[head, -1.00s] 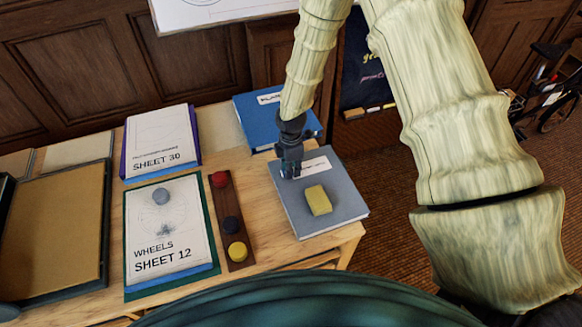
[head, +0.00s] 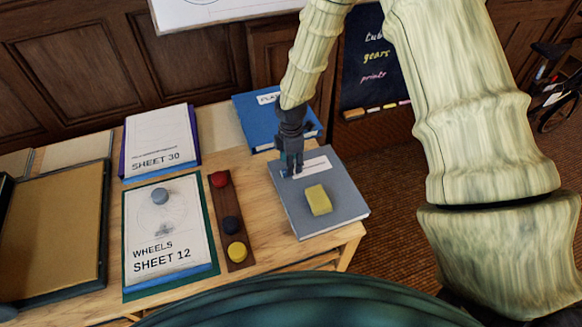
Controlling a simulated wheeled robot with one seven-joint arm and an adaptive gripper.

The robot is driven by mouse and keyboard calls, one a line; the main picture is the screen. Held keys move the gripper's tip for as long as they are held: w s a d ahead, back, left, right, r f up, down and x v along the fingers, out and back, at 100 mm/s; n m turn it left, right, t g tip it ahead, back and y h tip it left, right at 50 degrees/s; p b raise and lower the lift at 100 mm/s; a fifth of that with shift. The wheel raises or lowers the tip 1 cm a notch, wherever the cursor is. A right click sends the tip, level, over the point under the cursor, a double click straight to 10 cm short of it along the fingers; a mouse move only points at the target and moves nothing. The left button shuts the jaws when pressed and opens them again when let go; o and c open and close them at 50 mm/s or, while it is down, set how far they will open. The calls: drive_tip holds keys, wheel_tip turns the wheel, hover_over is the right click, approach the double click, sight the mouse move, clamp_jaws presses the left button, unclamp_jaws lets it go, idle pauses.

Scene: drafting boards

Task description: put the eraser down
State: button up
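The eraser, a yellow block (head: 318,200), lies flat on the grey book (head: 345,212) near the table's right corner. My gripper (head: 291,172) points down over the book's white label, behind and to the left of the block. It is apart from the block. Its two fingers show as dark prongs with a narrow gap, and I see nothing held between them. How far the fingertips are above the book is hard to judge.
A blue book (head: 262,128) lies behind the gripper. Left of the grey book is a wooden strip (head: 226,203) with red, dark and yellow round pieces.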

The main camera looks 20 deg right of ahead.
wheel_tip(320, 180, up, 9)
drive_tip(key=b, duration=0.1)
drive_tip(key=shift+b, duration=0.4)
drive_tip(key=shift+f, duration=0.1)
idle(0.3)
